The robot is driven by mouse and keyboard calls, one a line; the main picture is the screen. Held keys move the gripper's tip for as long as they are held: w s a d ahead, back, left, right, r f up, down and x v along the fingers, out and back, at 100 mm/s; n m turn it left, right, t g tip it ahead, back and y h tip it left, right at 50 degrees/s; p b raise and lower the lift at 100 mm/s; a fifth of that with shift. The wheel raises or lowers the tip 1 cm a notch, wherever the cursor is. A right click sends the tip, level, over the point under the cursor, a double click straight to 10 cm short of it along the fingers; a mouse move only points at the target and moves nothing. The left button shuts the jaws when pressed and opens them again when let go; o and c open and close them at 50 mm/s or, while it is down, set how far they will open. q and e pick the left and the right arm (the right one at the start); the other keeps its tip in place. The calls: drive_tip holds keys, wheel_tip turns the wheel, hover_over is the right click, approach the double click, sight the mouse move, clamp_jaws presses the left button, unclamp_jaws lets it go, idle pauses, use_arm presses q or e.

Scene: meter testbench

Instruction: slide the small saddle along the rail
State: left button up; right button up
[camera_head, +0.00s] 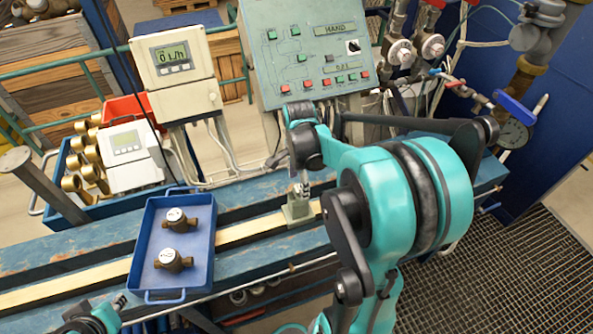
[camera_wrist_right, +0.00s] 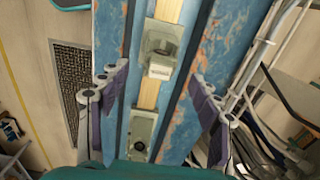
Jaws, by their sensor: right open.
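The rail is a blue, worn bench with a pale strip (camera_head: 60,289) along its middle. A grey-green saddle (camera_head: 298,211) with a short metal post sits on it, partly behind my right arm. In the right wrist view, one saddle with a pale block (camera_wrist_right: 161,48) on it sits on the strip, and a flatter grey-green plate with a dark hole (camera_wrist_right: 142,131) lies nearer. I cannot tell which is the small saddle. My right gripper (camera_wrist_right: 160,106) is open, its fingers apart on both sides of the rail, touching neither. My left gripper (camera_head: 95,318) only partly shows at the lower left.
A blue tray (camera_head: 144,254) with two brass meters lies across the rail on the left. A control panel (camera_head: 310,50) and a meter display (camera_head: 176,60) stand behind the rail. Pipes with valves (camera_head: 520,105) are at the right. The strip between tray and saddle is clear.

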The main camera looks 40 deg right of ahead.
sight(298, 197)
drive_tip(key=shift+a, duration=0.1)
drive_tip(key=shift+f+b, duration=1.1)
drive_tip(key=shift+f, duration=2.8)
clamp_jaws()
